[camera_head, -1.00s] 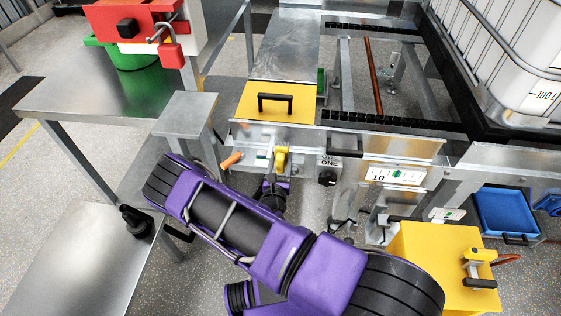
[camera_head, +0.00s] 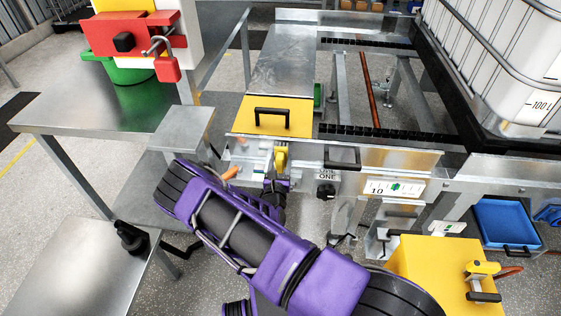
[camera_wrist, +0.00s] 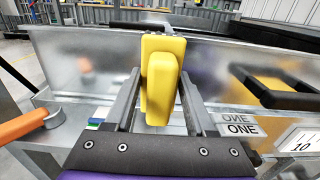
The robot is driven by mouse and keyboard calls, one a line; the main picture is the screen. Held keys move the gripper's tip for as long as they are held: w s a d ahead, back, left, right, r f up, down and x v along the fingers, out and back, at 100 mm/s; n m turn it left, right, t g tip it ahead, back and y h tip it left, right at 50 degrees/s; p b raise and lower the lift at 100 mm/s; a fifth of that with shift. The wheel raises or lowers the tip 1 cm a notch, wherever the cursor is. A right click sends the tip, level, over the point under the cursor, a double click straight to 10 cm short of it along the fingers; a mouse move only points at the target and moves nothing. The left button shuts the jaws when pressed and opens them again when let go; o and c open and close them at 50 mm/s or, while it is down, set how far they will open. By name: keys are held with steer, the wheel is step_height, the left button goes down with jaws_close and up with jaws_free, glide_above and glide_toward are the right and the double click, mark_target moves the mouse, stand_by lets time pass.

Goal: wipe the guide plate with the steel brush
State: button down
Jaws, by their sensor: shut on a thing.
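My gripper (camera_wrist: 160,105) is shut on a yellow block-shaped thing (camera_wrist: 162,80), which I take to be the steel brush; no bristles show. In the head view the yellow brush (camera_head: 281,157) is small at the end of my purple arm. Behind it stands an upright bare metal plate (camera_wrist: 95,65), apparently the guide plate, along the front of the washer frame; it also shows in the head view (camera_head: 400,158). The brush is in front of this plate; I cannot tell whether they touch.
An orange handle (camera_wrist: 20,128) sticks out left of my gripper. A box marked ONE with a black knob (camera_head: 326,190) is on the right. A yellow cover (camera_head: 290,121) with a black handle lies behind. Metal tables (camera_head: 75,115) stand left; a yellow box (camera_head: 430,262) is at lower right.

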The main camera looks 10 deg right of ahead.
mark_target(294, 147)
steer(key=shift+w, duration=0.1)
stand_by(0.3)
steer(key=shift+b+x, duration=0.4)
steer(key=shift+x, duration=1)
steer(key=shift+w+a+b, duration=0.1)
steer(key=shift+w+a, duration=0.1)
steer(key=shift+a, duration=0.45)
steer(key=shift+w+a+b, duration=0.15)
steer(key=shift+w+a, duration=0.1)
steer(key=shift+a, duration=0.4)
steer(key=shift+w+a+b, duration=0.1)
steer(key=shift+w+a, duration=0.1)
steer(key=shift+a, duration=0.45)
steer(key=shift+s+d+p, duration=0.45)
steer(key=shift+d+p, duration=0.05)
steer(key=shift+d, duration=0.8)
steer(key=shift+s+d+p, duration=0.4)
steer(key=shift+d+p, duration=0.15)
steer(key=shift+d, duration=0.8)
steer(key=shift+s+d+p, duration=0.45)
steer(key=shift+d+p, duration=0.05)
steer(key=shift+d, duration=0.8)
steer(key=shift+a, duration=0.1)
